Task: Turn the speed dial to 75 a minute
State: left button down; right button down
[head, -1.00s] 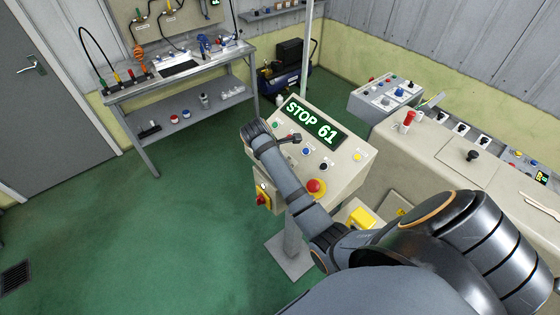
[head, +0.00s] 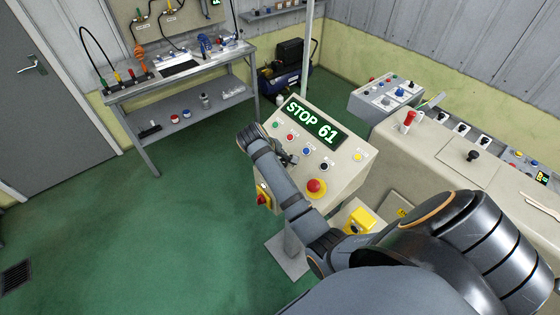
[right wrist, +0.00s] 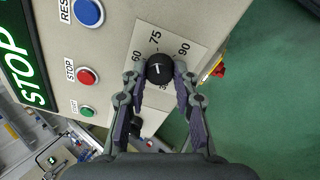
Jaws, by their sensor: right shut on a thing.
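The speed dial is a round black knob (right wrist: 159,69) with a short white mark, on a pale scale plate (right wrist: 197,52) printed 60, 75 and 90; another number is partly hidden. I cannot tell exactly which number the mark points to. My right gripper (right wrist: 160,79) is shut on the knob, one finger on each side. In the head view my right gripper (head: 288,158) is at the lower left of the control panel (head: 338,177) and hides the dial. The display (head: 312,122) reads STOP 61. My left gripper is not in view.
A red stop button (right wrist: 87,76), a green start button (right wrist: 87,111) and a blue reset button (right wrist: 88,12) are beside the dial. A red mushroom button (head: 315,187) sits on the panel's lower part. A red-and-yellow switch (head: 263,200) is on its side.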

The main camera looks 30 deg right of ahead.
dwell(0.5)
jog(key=c, duration=1)
grip_release()
jog(key=v, duration=0.7)
jog(key=shift+a+r, duration=0.15)
jog(key=shift+r, duration=0.1)
